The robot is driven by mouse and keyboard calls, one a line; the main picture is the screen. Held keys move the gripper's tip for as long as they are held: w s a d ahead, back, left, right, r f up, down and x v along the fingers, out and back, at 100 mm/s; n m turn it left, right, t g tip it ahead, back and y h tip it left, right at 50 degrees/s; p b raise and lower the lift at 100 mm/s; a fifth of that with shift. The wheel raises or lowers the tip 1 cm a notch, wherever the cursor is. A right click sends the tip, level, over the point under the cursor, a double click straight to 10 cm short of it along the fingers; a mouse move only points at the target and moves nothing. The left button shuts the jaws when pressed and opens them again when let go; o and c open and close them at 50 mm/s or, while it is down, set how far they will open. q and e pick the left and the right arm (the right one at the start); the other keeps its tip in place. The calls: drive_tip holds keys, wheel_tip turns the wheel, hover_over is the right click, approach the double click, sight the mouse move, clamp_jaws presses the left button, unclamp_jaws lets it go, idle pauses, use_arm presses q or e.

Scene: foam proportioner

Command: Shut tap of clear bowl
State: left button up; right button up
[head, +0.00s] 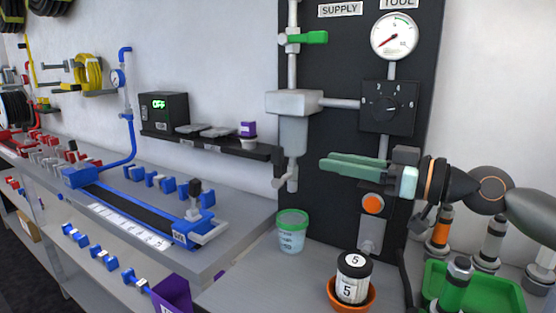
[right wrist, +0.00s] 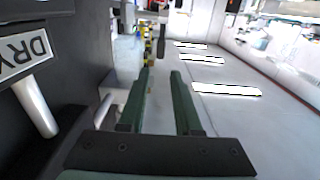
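The grey filter unit (head: 294,103) hangs on the dark panel in the head view, with a pale bowl (head: 293,138) below its block. I cannot tell how clear the bowl is. A small light tap (head: 285,180) hangs under the bowl, its lever angled down to the left. My right gripper (head: 325,163) points left in front of the panel, to the right of the tap and apart from it. Its green fingers show a gap between them in the right wrist view (right wrist: 160,75), with nothing held. My left gripper is not in view.
A green-handled valve (head: 315,38) sits on the pipe above. A dark shelf (head: 210,140) with a black OFF box (head: 164,115) is at left.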

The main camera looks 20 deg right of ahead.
sight(283, 149)
drive_tip(key=p+x, duration=1.1)
drive_tip(key=shift+w+a+r, duration=0.15)
drive_tip(key=shift+a+r, duration=0.05)
drive_tip(key=shift+r, duration=0.1)
drive_tip(key=shift+w+a+f+p, duration=0.15)
drive_tip(key=shift+w+a+p, duration=0.15)
drive_tip(key=shift+p, duration=0.05)
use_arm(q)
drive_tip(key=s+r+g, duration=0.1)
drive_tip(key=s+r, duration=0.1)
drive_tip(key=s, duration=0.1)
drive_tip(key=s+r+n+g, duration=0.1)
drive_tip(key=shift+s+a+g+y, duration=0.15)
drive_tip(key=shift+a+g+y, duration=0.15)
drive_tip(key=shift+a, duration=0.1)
use_arm(e)
clamp_jaws()
